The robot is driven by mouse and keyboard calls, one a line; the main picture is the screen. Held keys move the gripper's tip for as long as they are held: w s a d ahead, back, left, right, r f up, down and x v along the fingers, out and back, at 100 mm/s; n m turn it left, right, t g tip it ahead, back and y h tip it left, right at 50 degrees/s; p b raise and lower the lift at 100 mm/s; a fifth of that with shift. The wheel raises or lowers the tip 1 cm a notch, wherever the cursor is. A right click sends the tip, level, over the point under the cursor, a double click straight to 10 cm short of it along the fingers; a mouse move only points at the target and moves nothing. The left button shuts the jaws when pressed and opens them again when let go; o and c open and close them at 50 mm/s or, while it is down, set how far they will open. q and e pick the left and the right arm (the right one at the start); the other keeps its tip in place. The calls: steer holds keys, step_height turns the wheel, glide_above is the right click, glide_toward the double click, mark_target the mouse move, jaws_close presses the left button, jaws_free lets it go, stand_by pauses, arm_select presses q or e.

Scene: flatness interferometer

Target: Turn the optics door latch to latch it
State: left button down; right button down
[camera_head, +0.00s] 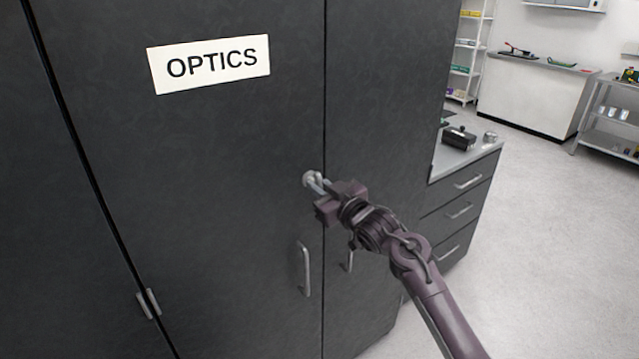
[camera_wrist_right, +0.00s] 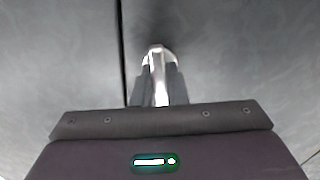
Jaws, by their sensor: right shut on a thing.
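The dark optics cabinet door (camera_head: 200,180) carries a white OPTICS label (camera_head: 209,64) and looks closed. The small silvery latch (camera_head: 311,179) sits near the door's right edge, by the seam with the neighbouring door. My right gripper (camera_head: 322,187) is at the latch, its fingers shut on it. In the right wrist view the bright latch (camera_wrist_right: 156,62) shows between the two grey fingers (camera_wrist_right: 158,90), just right of the dark seam. The fingers partly hide the latch, so its exact turn angle is hard to tell. My left gripper is not in view.
Vertical bar handles (camera_head: 304,269) are below the latch on both sides of the seam. A drawer unit (camera_head: 462,195) with a black device (camera_head: 459,138) on top stands to the right. Open floor (camera_head: 550,240) lies at the right.

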steer(key=shift+m, duration=0.6)
steer(key=c, duration=1.5)
jaws_free()
steer(key=shift+o, duration=0.2)
steer(key=b+v, duration=0.2)
steer(key=v, duration=0.5)
steer(key=shift+s+d, duration=0.2)
steer(key=shift+s, duration=0.1)
